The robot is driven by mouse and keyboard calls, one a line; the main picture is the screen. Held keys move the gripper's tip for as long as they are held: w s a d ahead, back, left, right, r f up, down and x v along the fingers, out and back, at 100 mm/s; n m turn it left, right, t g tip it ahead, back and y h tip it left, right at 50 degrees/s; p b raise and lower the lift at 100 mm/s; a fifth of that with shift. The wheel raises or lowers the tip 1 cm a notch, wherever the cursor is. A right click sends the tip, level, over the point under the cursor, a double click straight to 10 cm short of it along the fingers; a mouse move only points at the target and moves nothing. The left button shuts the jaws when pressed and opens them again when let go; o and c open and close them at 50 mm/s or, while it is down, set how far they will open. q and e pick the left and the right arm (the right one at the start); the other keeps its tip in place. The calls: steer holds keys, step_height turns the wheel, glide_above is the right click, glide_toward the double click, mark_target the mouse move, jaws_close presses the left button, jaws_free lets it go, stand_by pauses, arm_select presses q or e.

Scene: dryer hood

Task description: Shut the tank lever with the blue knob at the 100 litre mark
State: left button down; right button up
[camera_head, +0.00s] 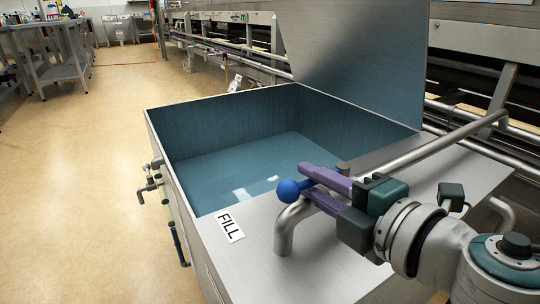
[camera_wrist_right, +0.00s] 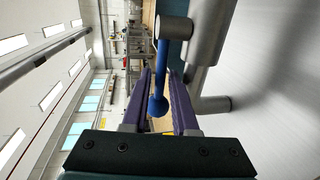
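The blue knob (camera_head: 289,190) is a round ball by the curved steel pipe (camera_head: 284,235) at the tank's near rim. My right gripper (camera_head: 304,181) has its two purple fingers spread, with the knob at their tips. In the right wrist view the knob (camera_wrist_right: 158,106) appears between the fingers, on a blue lever rod (camera_wrist_right: 161,68) that runs to a grey pivot (camera_wrist_right: 173,27). A grip on it is not visible. The open steel tank (camera_head: 190,190) holds blue-tinted water (camera_head: 235,165). No litre marks can be read. My left gripper is not in view.
A white FILL label (camera_head: 229,226) lies on the tank's near ledge. A raised steel lid (camera_head: 350,55) stands behind the tank. A long steel pipe (camera_head: 430,148) crosses close behind my right gripper. The floor (camera_head: 85,180) at left is clear.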

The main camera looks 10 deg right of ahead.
steer(key=shift+w+a+f, duration=0.1)
steer(key=shift+w+a, duration=0.05)
steer(key=shift+w, duration=0.3)
jaws_close()
stand_by(1.1)
